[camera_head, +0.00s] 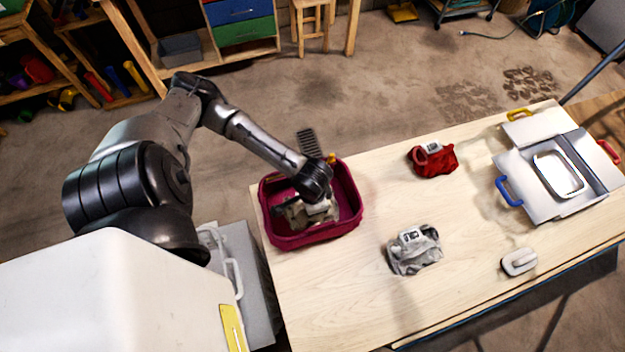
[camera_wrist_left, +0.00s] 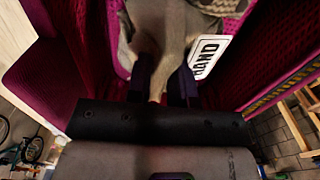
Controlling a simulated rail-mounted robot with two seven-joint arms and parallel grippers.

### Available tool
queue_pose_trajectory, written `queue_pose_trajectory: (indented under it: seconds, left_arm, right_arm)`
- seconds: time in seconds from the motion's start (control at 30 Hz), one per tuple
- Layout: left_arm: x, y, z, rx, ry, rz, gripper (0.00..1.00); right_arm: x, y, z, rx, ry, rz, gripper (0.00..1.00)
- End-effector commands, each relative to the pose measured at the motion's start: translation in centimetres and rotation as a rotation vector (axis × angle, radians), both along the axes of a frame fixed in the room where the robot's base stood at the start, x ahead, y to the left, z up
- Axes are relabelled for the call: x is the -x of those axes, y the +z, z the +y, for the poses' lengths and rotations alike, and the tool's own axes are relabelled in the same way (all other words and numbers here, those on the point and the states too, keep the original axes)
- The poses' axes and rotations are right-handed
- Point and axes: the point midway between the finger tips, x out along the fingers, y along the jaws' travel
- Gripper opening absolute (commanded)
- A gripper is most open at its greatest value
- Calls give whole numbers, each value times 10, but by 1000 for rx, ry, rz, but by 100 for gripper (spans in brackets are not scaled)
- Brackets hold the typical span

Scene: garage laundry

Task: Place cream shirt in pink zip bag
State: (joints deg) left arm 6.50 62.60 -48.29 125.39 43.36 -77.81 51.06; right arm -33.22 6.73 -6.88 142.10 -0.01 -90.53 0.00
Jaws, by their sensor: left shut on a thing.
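The pink zip bag (camera_head: 318,234) stands open on the left end of the table; its magenta walls also show in the wrist view (camera_wrist_left: 75,50). The cream shirt (camera_head: 293,214) is inside the bag's walls, bunched, with a white printed tag (camera_wrist_left: 207,55). In the wrist view the cream cloth (camera_wrist_left: 168,35) runs between the fingers. My left gripper (camera_wrist_left: 162,82) is shut on this cloth, reaching down into the bag; in the head view its fingers (camera_head: 308,208) are largely hidden by the wrist. I cannot tell whether the shirt touches the bag's floor. My right gripper is not in view.
A grey crumpled garment (camera_head: 415,252) with a tag lies right of the bag. A red garment (camera_head: 433,160) lies further back. A metal folding board (camera_head: 515,182) with coloured handles and a small white-topped object (camera_head: 519,262) are at the right. Bare tabletop (camera_head: 350,300) lies in front.

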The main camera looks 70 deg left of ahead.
Motion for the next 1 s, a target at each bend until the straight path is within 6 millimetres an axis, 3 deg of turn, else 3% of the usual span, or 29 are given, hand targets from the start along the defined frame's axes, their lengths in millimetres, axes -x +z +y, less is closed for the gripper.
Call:
queue_pose_trajectory:
  seconds: [0.1, 0.47, 0.5, 0.7, 1.0]
  left_arm:
    - [0, -11, 0, 1, 0, 0, 0]
    - [0, -13, 0, 1, -1, 0, 0]
    - [0, -13, 0, 0, -1, 0, 24]
    - [0, -13, 0, 0, -1, 0, 43]
    - [0, -12, 0, 0, -1, -1, 46]
  right_arm:
    - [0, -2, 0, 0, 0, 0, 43]
    - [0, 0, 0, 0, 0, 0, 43]
    - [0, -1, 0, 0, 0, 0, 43]
    - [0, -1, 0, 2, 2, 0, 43]
    - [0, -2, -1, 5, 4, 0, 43]
